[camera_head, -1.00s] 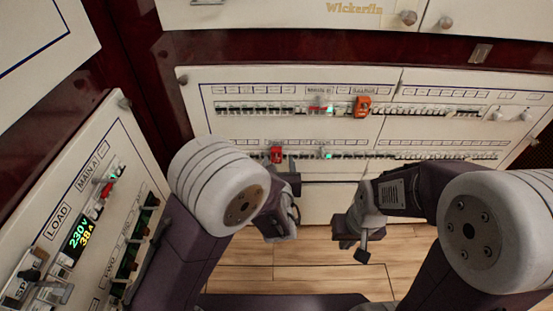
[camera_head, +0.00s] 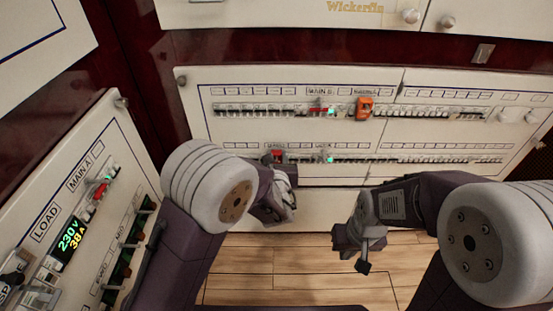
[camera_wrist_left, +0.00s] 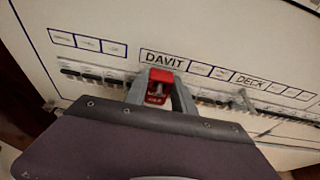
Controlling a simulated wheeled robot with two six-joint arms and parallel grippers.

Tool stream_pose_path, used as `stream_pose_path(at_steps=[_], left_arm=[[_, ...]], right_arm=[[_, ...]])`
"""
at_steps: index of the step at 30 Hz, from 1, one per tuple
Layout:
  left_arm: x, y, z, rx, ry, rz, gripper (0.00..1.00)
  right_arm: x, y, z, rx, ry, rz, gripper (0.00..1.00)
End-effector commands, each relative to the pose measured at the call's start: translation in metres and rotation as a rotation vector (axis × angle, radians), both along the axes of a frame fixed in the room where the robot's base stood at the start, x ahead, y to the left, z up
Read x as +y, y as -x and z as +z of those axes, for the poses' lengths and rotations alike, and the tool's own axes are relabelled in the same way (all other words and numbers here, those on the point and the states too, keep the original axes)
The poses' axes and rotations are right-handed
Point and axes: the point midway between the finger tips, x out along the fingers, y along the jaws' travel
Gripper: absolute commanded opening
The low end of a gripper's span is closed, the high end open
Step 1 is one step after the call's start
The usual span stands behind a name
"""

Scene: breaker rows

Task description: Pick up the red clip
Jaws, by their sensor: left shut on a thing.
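The red clip (camera_head: 278,156) sits at the lower breaker row of the panel in front of me. In the left wrist view the red clip (camera_wrist_left: 160,86) is between the two grey fingers, below the DAVIT label. My left gripper (camera_wrist_left: 158,92) is shut on it; its fingertips also show at the lower row in the head view (camera_head: 278,162). The clip's lower part is hidden by the gripper body. My right gripper (camera_head: 362,246) hangs over the wooden floor, away from the panel; whether its jaws are open is unclear.
An orange clip (camera_head: 364,108) sits on the upper breaker row. A side panel (camera_head: 75,215) with a lit display stands at the left. Wooden floor (camera_head: 280,270) lies open below the front panel.

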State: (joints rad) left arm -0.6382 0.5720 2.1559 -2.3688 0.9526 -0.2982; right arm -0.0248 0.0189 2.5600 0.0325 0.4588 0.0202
Motion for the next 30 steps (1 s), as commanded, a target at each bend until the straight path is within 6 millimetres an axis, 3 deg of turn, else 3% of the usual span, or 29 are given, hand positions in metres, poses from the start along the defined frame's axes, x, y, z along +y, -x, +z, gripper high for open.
stream_pose_path(at_steps=[6,11,23,25,30], left_arm=[[0.0,0.0,0.001,-0.002,0.002,0.0,0.0],[-0.001,0.021,0.001,0.0,0.001,-0.003,0.0],[-0.003,0.126,0.002,0.0,0.0,-0.009,0.0],[-0.002,0.134,-0.007,-0.011,0.005,0.0,0.0],[-0.001,0.146,-0.006,-0.013,0.004,0.004,0.0]], right_arm=[[0.0,0.0,-0.004,0.0,0.0,0.0,0.0],[0.0,0.0,-0.008,0.0,0.0,0.0,0.0],[0.0,0.0,-0.016,0.0,0.0,0.0,0.0],[0.0,0.0,-0.039,-0.001,0.0,0.0,0.0],[0.0,0.0,-0.075,0.001,0.0,0.0,0.0]])
